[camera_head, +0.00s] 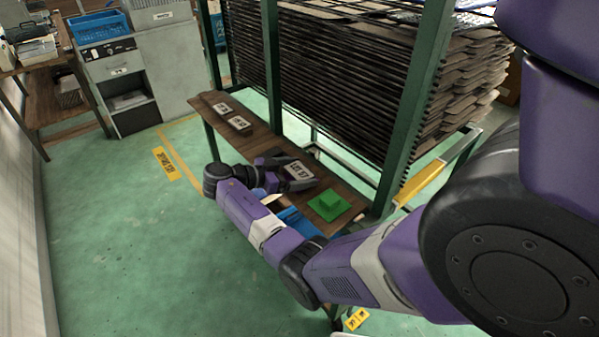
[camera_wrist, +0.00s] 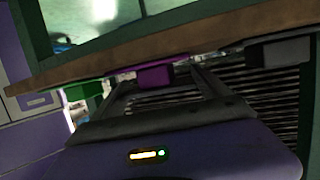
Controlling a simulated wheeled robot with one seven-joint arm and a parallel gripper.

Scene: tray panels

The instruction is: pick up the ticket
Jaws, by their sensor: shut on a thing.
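A pale card with dark print (camera_head: 299,170), which looks like the ticket, is on the wooden shelf side in the head view.
A green block on a plate (camera_head: 330,206) lies right of the card. Small labelled panels (camera_head: 239,124) lie farther left on the wooden shelf (camera_head: 262,142). Green posts (camera_head: 412,110) and a dark rack stand behind. A blue object (camera_head: 299,221) shows below the shelf. Floor at left is clear.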

